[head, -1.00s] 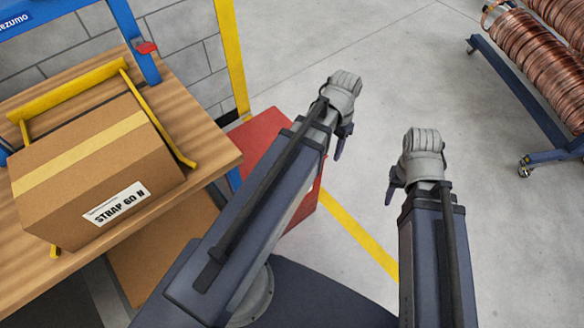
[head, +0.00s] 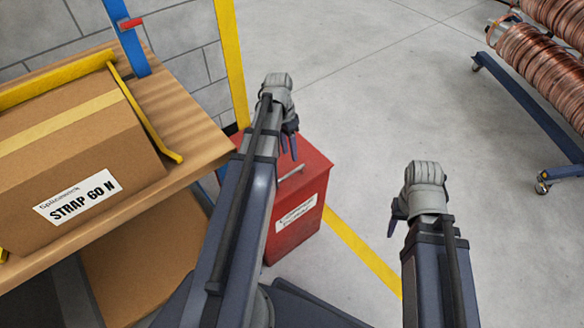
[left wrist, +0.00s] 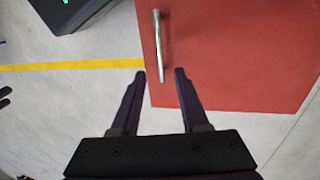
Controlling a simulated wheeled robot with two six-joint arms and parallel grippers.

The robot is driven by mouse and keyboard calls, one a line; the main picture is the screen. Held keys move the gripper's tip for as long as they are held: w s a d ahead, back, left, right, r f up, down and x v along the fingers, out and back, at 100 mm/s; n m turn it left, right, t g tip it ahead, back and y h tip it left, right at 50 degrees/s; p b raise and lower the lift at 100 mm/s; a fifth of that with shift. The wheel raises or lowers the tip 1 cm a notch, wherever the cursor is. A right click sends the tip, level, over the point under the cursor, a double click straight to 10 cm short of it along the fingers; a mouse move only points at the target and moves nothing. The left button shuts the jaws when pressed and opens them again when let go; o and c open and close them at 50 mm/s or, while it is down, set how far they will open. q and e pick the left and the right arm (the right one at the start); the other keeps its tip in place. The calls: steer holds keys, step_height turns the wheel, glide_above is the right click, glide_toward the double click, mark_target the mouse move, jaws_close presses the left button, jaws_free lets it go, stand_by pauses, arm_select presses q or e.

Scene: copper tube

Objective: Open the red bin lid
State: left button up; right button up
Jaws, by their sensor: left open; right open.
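The red bin (head: 295,225) stands on the floor beside the wooden bench, with a white label on its front. Its lid (head: 312,160) lies flat and closed, with a light metal handle (head: 291,175) on top. The lid (left wrist: 240,50) and handle (left wrist: 158,42) also show in the left wrist view. My left gripper (head: 289,145) is above the lid's far part in the head view, open and empty. In the left wrist view its fingertips (left wrist: 161,72) lie either side of the handle's near end; the height gap is unclear. My right gripper (head: 393,222) is open and empty, right of the bin.
The wooden bench (head: 190,120) at left holds a cardboard box (head: 95,150) and yellow rails. A yellow post (head: 232,60) rises behind the bin. A cart with copper coils (head: 540,60) stands at far right. The floor between is clear, with a yellow line (head: 360,250).

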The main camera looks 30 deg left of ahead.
mark_target(292, 166)
arm_select(q)
steer(key=f+b, duration=0.2)
steer(key=d+f+b, duration=0.1)
steer(key=f+b, duration=0.3)
steer(key=f, duration=0.1)
steer(key=shift+s+d, duration=0.15)
steer(key=shift+s, duration=0.1)
jaws_close()
steer(key=shift+r, duration=0.1)
stand_by(1.1)
